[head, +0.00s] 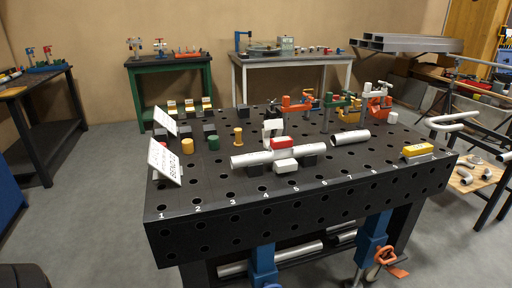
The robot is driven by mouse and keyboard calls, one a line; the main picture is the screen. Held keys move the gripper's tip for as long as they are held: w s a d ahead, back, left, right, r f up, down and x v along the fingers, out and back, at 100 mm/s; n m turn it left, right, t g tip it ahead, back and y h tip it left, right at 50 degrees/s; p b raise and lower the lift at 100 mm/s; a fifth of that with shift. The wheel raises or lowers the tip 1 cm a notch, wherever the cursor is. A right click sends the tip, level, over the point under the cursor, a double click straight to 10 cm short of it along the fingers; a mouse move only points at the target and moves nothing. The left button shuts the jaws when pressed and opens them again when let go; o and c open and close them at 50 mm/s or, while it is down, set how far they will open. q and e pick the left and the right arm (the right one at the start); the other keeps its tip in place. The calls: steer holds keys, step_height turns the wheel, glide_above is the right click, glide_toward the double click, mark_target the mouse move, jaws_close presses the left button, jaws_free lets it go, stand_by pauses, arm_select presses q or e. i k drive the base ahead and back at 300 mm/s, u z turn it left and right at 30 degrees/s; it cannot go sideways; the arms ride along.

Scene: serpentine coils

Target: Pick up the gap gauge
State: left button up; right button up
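I cannot tell for sure which item is the gap gauge; no item has a readable name. On the black perforated welding table (220,205) are small candidates. A yellow block (417,150) lies near the right edge. A yellow spool-shaped piece (238,138) stands left of the middle. A yellow cylinder (187,146) and a green cylinder (213,143) stand at the left. A silver pipe (265,158) rests on dark blocks in the middle, with a red piece (282,143) and a white piece (286,165) against it. Neither gripper shows in the head view.
A shorter pipe (350,137) lies right of the middle. Tilted white sign cards (164,161) stand at the left edge. The table's front left is clear. A side rack (470,170) stands at the right.

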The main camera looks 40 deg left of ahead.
mark_target(280, 146)
steer(key=u, duration=1.7)
